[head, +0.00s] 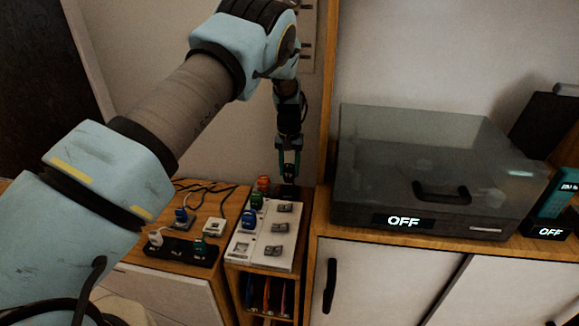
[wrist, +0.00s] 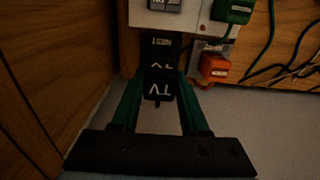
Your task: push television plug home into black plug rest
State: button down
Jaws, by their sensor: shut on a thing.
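My gripper (head: 289,168) points down at the back of the white socket panel (head: 262,257), by the wall. A black piece with white lettering, seemingly the black plug rest (wrist: 160,42), lies directly in line with the plug, against the white panel. The plug and the rest look touching or overlapping; how deep the plug sits cannot be told. In the head view the black rest area (head: 291,191) is partly hidden behind the fingers.
An orange plug (wrist: 214,67) and a green plug (wrist: 233,11) with cables stand close beside the gripper. A black power strip (head: 180,250) with plugs lies left on the wooden top. A wooden upright (head: 325,110) and a dark lidded turntable box (head: 425,170) stand close on the right.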

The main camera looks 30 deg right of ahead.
aim_at(289, 182)
jog(key=shift+f+b, duration=0.5)
jog(key=shift+f, duration=0.75)
jog(key=shift+f+b, duration=1)
jog(key=shift+f, duration=0.6)
dwell(0.6)
jog(key=shift+c, duration=1.7)
grip_release()
notch_tip(289, 182, up, 10)
jog(key=shift+r+b, duration=0.2)
jog(key=shift+b, duration=0.5)
jog(key=shift+r, duration=0.25)
